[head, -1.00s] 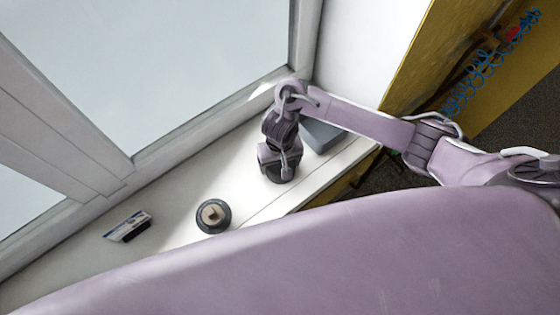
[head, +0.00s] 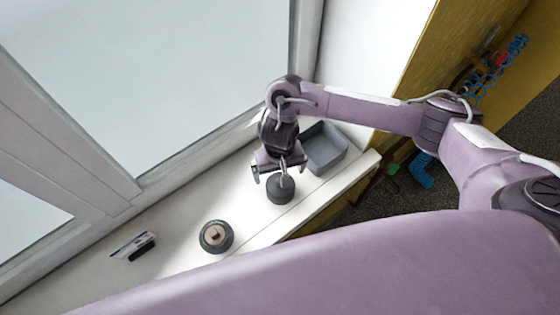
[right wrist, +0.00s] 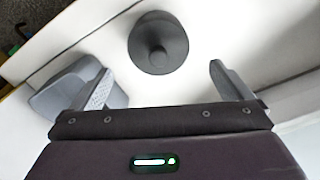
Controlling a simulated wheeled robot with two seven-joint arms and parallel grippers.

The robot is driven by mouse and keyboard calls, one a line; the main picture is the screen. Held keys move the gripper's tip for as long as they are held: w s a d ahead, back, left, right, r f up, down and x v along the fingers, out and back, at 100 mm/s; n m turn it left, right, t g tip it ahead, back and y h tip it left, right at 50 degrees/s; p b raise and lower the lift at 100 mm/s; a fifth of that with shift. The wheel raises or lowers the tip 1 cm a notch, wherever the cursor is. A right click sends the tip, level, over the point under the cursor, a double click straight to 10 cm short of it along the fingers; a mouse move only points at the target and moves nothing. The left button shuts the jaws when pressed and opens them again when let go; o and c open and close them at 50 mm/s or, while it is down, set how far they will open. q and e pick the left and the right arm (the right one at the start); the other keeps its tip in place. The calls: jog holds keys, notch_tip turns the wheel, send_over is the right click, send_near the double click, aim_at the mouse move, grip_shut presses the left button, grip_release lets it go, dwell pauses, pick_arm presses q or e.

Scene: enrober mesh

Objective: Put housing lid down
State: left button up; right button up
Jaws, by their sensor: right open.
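The housing lid (head: 280,189) is a dark grey disc with a round knob on top. It lies flat, knob up, on the white sill, and it also shows in the right wrist view (right wrist: 158,48). My right gripper (head: 280,172) is open and empty just behind and above the lid; its two fingers (right wrist: 160,70) stand wide apart in the right wrist view, clear of the lid. A dark round housing (head: 216,237) with a beige block in its middle sits on the sill to the left of the lid, apart from it. My left gripper is not in view.
A grey open bin (head: 326,148) stands on the sill right of the lid; it is close to one finger in the wrist view. A small dark item with a white-and-blue label (head: 133,246) lies far left. The window frame (head: 140,200) borders the sill behind.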

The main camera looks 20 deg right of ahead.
jog(key=shift+d+r, duration=0.1)
jog(key=shift+r, duration=1.6)
jog(key=shift+s, duration=0.1)
